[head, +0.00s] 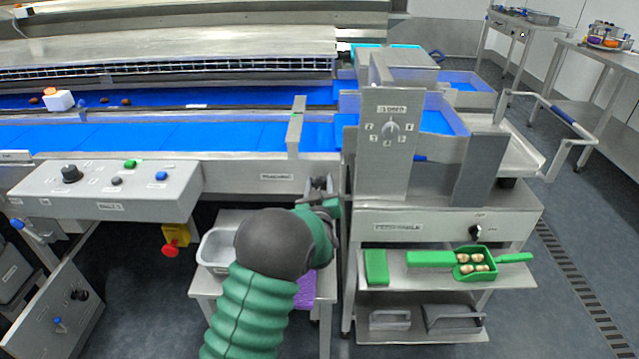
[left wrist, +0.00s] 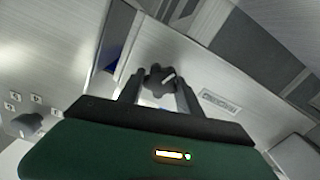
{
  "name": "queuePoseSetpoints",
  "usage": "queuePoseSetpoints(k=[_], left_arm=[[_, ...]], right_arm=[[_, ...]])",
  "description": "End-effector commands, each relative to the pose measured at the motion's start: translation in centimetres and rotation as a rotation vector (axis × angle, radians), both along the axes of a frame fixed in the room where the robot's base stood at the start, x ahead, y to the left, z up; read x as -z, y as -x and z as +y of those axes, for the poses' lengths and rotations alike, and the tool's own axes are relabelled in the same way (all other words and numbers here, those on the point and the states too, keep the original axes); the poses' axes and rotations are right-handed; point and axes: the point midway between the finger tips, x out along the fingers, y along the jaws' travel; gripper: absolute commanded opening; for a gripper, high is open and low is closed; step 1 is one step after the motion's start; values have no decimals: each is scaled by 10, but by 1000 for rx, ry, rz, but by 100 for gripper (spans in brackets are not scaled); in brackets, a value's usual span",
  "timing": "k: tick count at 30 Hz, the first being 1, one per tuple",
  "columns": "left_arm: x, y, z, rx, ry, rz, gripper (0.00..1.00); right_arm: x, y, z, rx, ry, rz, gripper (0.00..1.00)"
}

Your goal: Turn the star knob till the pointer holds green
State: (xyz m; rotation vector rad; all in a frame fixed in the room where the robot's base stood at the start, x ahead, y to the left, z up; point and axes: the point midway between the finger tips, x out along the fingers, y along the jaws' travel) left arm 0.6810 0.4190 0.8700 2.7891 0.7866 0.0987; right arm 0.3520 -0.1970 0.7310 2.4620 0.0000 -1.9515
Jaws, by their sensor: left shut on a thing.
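The dark star knob (left wrist: 157,78) shows in the left wrist view, with a pale mark on its face. It sits between the two fingers of my left gripper (left wrist: 161,84), which is shut on it. In the head view my left gripper (head: 323,187) reaches the front of the steel machine, just left of the tall upright housing. There the gripper mostly hides the knob. I cannot make out a pointer with a green zone in either view. My right gripper is not in view.
A numbered dial (head: 391,131) is on the upright housing. A grey control box (head: 105,190) with knobs and buttons stands left, with a red stop button (head: 171,248) below.

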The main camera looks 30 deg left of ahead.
Motion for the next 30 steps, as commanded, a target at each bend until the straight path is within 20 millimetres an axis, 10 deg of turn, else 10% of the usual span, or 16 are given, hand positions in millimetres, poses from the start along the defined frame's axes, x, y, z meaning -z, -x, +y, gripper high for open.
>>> queuePoseSetpoints(k=[12,13,17,30], left_arm=[[-1,-1,-1,0,-130,79,1],[-1,-1,0,0,-130,79,44],[-1,-1,-1,0,-129,78,61],[-1,10,-8,1,-128,81,63]], right_arm=[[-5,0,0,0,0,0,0],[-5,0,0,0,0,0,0],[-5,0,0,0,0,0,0],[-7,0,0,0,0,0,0]])
